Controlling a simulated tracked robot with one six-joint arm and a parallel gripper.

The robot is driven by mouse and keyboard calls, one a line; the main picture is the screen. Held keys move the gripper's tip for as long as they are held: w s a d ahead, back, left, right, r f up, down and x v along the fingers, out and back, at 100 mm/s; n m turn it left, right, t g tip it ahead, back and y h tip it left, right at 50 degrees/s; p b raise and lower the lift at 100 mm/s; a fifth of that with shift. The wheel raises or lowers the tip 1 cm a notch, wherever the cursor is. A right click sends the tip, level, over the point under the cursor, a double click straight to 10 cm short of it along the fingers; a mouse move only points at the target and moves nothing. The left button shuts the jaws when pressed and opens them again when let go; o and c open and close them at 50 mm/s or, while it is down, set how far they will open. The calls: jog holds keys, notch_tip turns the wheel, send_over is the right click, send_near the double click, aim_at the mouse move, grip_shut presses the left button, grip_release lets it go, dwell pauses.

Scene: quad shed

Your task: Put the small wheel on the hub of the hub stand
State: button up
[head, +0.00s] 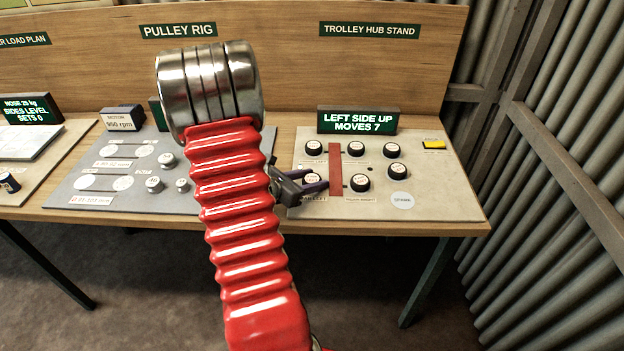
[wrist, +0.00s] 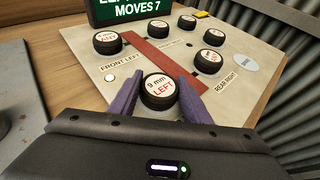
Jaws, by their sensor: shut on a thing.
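My gripper (head: 319,182) reaches over the front left of the hub stand (head: 440,200). Its two purple fingers, clear in the wrist view (wrist: 160,88), are shut on a black wheel (wrist: 158,90) with a white cap reading "9 mm LEFT". The wheel also shows in the head view (head: 312,177), partly covered by the fingers. I cannot tell whether it touches the board or a hub beneath it. Which is the small one is unclear by size.
A red bar (head: 335,165) runs across the board beside the held wheel. The display (head: 357,121) behind reads "LEFT SIDE UP MOVES 7". A pale spare disc (head: 402,200) is empty at front right. A yellow block (head: 433,145) lies at back right. The pulley rig (head: 85,165) stands left.

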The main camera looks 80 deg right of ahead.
jog(key=shift+f, duration=0.1)
jog(key=o, duration=1)
jog(key=shift+o, duration=0.2)
jog(key=shift+w+a+r, duration=0.1)
jog(key=shift+w+r, duration=0.05)
jog(key=shift+r, duration=0.05)
jog(key=v, duration=1.1)
jog(key=shift+w+a+r, duration=0.1)
jog(key=shift+w+a, duration=0.05)
jog(key=shift+a, duration=0.15)
